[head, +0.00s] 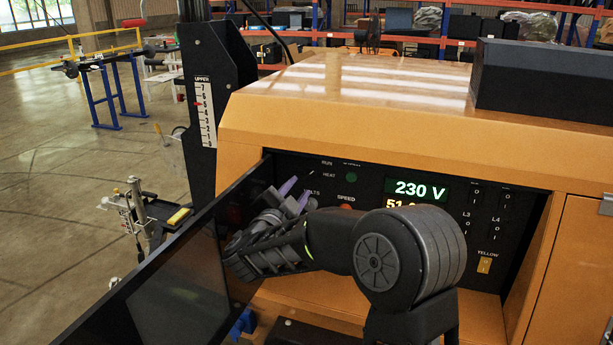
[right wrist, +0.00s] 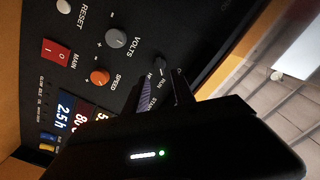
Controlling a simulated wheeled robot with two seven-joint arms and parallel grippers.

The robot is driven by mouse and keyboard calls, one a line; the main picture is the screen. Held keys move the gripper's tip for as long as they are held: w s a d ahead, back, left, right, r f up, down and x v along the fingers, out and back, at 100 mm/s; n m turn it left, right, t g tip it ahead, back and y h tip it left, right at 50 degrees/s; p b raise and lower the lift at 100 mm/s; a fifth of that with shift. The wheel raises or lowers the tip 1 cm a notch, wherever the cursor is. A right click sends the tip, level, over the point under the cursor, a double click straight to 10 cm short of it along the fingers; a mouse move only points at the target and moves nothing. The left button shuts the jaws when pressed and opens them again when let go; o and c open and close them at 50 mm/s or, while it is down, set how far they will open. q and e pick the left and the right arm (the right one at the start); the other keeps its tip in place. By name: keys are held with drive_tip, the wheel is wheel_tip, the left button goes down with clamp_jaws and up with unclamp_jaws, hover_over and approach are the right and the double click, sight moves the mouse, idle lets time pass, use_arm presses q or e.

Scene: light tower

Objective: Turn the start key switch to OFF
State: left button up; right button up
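The start key switch (head: 311,172) is on the black control panel, left of the RUN and HEAT labels, small and dark with a pale mark. In the right wrist view the dark switch (right wrist: 161,61) is just beyond the fingertips, and its exact setting is unclear. My right gripper (head: 297,191) is in front of the panel's left part, its two purple-tinted fingers apart. In the right wrist view the gripper (right wrist: 164,80) shows a gap between the fingers, with the RUN label in it. I cannot tell whether a finger touches the switch. My left gripper is out of view.
An open black door (head: 165,285) stands left of my right gripper. The orange SPEED knob (right wrist: 100,76) and grey VOLTS knob (right wrist: 117,37) are close by. A red MAIN switch (right wrist: 55,51) is farther off. The display (head: 418,190) reads 230 V.

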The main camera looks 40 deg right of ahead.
sight(309, 175)
drive_tip(key=p+x, duration=0.1)
drive_tip(key=x, duration=0.6)
drive_tip(key=shift+w+d+p, duration=0.25)
drive_tip(key=shift+d+p, duration=0.1)
drive_tip(key=shift+p, duration=0.05)
drive_tip(key=shift+c, duration=0.3)
drive_tip(key=shift+f, duration=0.1)
clamp_jaws()
